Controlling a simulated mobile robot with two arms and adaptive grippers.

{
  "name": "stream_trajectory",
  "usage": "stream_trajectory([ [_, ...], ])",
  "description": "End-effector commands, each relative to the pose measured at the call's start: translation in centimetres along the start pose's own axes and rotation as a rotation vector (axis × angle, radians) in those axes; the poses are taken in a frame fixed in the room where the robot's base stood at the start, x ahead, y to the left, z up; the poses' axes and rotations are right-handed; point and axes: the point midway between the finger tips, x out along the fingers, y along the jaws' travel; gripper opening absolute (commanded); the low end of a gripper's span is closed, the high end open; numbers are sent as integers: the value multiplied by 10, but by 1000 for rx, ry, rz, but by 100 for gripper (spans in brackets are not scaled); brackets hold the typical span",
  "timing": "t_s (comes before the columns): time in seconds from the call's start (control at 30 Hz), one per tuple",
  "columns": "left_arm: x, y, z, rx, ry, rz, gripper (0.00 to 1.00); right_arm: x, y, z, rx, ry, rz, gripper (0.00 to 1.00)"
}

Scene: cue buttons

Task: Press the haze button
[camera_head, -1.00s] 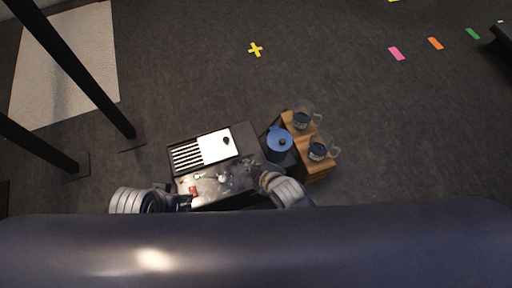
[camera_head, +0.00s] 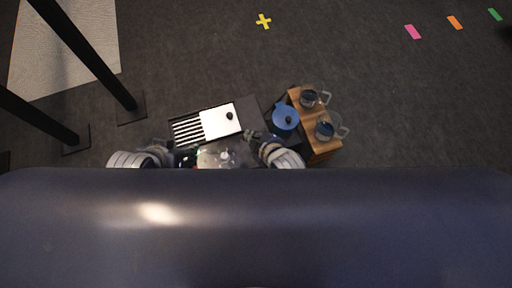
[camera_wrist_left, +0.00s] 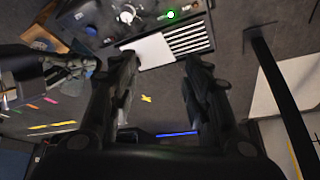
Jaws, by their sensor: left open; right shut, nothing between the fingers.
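The dark button panel (camera_head: 240,158) lies in front of my body in the head view, its near part hidden by my body. It has a pale round knob (camera_head: 225,155) and a small green-lit button (camera_head: 197,153). In the left wrist view the pale knob (camera_wrist_left: 126,15) and glowing green button (camera_wrist_left: 171,14) sit near the top edge. I cannot read which button is haze. My left gripper (camera_wrist_left: 160,62) is open and empty, below the panel in that picture. My right gripper (camera_head: 250,136) is shut and empty, at the panel's right side.
A white board with black stripes (camera_head: 217,121) lies beyond the panel. A blue lidded pot (camera_head: 285,117) and a wooden stand (camera_head: 322,148) with two glass jugs are right of my right gripper. Black posts (camera_head: 90,60) stand at left. The floor beyond is open.

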Motion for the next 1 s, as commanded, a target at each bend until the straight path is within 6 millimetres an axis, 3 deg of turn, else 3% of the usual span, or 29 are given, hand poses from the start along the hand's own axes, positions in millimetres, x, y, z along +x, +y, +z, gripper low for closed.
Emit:
stream_trajectory([
  [0.03, 6, 1, -4, 1, 37, 2, 44, 8, -6, 6, 1, 0, 0, 0],
  [0.47, 3, 9, -75, 8, 340, 18, 44, 12, -9, 9, 1, -1, 0, 0],
  [1.0, -26, 20, -152, 12, 722, 42, 44, 22, -16, 16, 0, -1, 0, 0],
])
